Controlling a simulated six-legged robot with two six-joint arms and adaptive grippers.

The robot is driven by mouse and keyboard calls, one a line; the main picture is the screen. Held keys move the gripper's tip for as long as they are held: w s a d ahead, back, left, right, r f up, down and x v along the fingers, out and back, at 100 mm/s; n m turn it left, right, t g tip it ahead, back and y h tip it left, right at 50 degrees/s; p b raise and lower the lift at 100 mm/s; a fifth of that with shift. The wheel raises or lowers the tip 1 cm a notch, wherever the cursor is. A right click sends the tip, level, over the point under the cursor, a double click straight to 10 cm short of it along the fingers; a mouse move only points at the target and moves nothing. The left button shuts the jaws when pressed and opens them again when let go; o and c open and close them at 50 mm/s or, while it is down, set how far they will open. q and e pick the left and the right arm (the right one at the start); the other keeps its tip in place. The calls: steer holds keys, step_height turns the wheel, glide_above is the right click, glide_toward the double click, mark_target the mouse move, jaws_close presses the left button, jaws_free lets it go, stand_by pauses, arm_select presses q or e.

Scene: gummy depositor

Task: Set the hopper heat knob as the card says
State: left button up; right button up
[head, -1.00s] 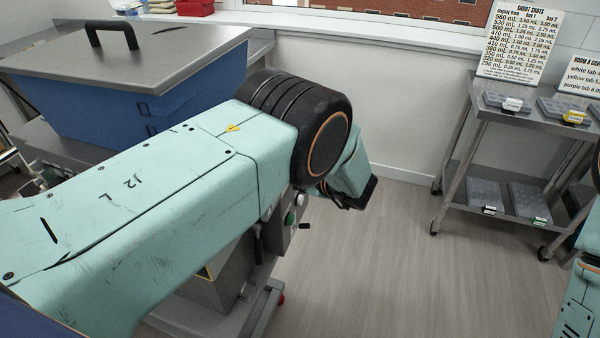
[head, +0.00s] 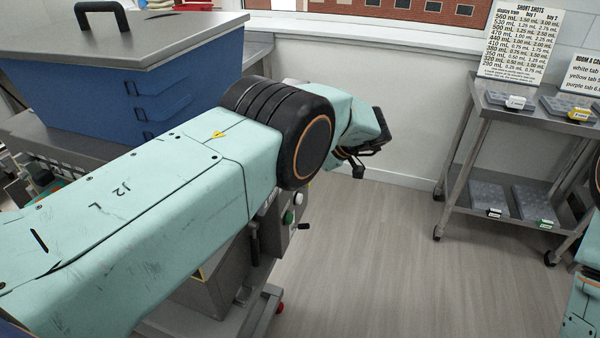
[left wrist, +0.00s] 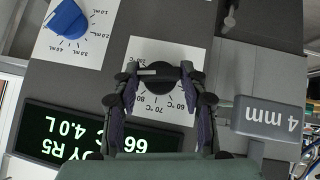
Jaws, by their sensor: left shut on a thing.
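The hopper heat knob (left wrist: 162,78) is a round black knob on a white dial plate (left wrist: 181,53) with degree marks such as 60, 70 and 80 °C, seen upside down in the left wrist view. My left gripper (left wrist: 159,85) has its two fingers on either side of the knob and is shut on it. The fingers hide part of the dial, and I cannot tell exactly where the knob points. A dark display (left wrist: 85,135) with pale digits seems to read 66 °C and 4.0 L. In the head view my left forearm hides the fingers and dial.
A blue knob (left wrist: 68,20) on a mL dial and a grey 4 mm block (left wrist: 268,117) flank the dial. A blue hopper (head: 95,100) with a steel lid stands at left. Printed cards (head: 521,43) stand on a cart (head: 468,150) at right. Open floor lies between.

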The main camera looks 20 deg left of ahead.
stand_by(0.5)
arm_select(q)
steer(key=o, duration=1.1)
steer(key=shift+a, duration=0.1)
steer(key=shift+o, duration=0.2)
steer(key=v, duration=0.7)
steer(key=shift+r, duration=0.2)
